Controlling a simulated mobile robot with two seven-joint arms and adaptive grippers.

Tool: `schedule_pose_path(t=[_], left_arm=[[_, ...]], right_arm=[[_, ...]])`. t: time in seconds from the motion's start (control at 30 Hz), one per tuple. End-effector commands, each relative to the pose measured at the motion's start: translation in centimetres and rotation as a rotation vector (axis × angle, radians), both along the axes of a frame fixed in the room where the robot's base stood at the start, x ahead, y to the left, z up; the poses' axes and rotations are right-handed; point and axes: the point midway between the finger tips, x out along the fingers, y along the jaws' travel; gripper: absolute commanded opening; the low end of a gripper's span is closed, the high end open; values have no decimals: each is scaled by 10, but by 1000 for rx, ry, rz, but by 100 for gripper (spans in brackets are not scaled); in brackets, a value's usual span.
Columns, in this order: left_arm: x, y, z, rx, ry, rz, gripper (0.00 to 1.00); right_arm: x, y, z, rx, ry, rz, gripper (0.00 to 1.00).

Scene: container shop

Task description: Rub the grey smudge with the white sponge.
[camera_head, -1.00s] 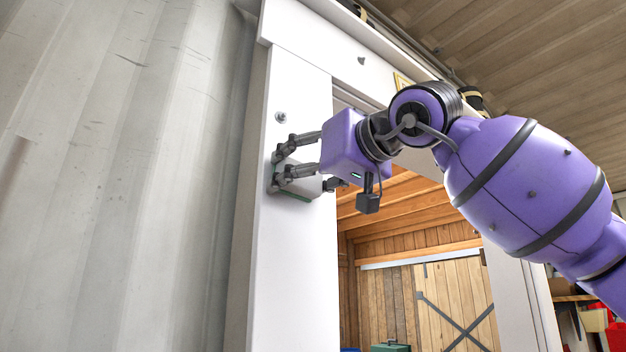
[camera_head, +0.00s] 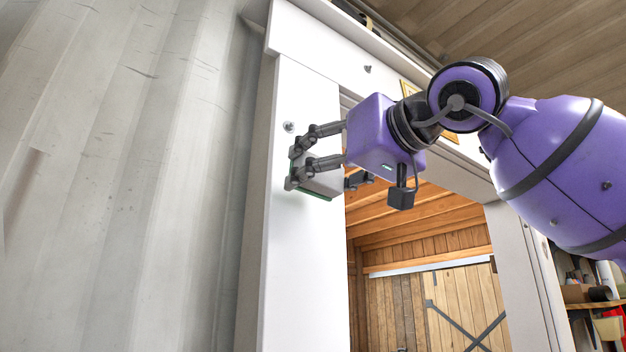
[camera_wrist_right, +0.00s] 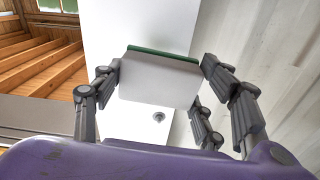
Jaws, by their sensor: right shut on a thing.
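My right gripper (camera_head: 316,168) is shut on the white sponge (camera_head: 326,183), which has a green layer on its far side. It holds the sponge in front of the white door post (camera_head: 300,270), below a round grey bolt-like spot (camera_head: 289,127). The wrist view shows the sponge (camera_wrist_right: 158,78) between the fingers, with its green edge toward the post. I cannot tell whether the sponge touches the post. I cannot make out a grey smudge on the bare post; the sponge and fingers cover part of it. My left gripper is not in view.
A corrugated metal wall (camera_head: 130,180) stands left of the post. The white lintel (camera_head: 330,48) runs above, with a small dark spot (camera_head: 367,69). Right of the post is an opening with wooden planks and a wooden door (camera_head: 465,300). Shelves (camera_head: 595,300) stand at the far right.

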Motion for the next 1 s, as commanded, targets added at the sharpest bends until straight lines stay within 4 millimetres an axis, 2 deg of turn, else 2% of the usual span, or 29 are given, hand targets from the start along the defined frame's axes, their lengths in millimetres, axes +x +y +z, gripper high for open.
schedule_pose_path(t=[0.17, 0.57, 0.83, 1.0], left_arm=[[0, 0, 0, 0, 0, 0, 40], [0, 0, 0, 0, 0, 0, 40], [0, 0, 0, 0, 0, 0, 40], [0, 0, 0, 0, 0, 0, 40]], right_arm=[[-8, -6, -1, -1, 0, -1, 45], [-11, -8, 0, -1, -1, -1, 45], [-30, -21, 0, 0, -1, -1, 45], [-33, -24, -1, -1, 1, 0, 45]])
